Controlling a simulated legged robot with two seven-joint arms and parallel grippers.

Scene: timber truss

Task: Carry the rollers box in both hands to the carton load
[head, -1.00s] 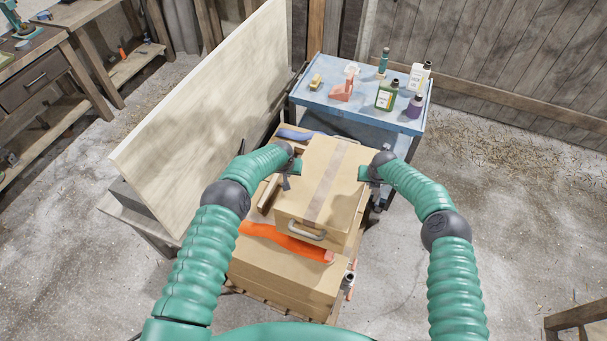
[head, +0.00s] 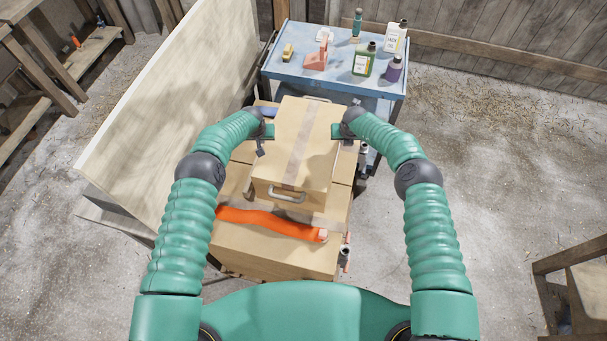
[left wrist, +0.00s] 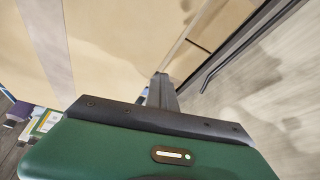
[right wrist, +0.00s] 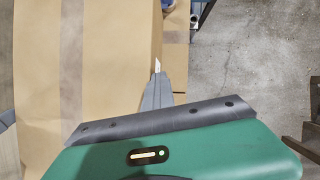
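The rollers box (head: 318,150) is a tan carton with a paler tape strip along its top and a grey handle on its near end. It is level between my two grippers, over the carton load (head: 275,257), a stack of tan cartons with an orange band across it. I cannot tell whether the box touches the load. My left gripper (head: 268,131) is at the box's left side and my right gripper (head: 338,131) at its right side. The wrist views show a narrow finger against each side of the box, also seen in the right wrist view (right wrist: 90,70). Finger gaps are hidden.
A blue trolley (head: 290,72) with bottles and a red tool stands behind the load. A large pale board (head: 165,115) leans along the left. A wooden bench edge (head: 572,265) is at the lower right.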

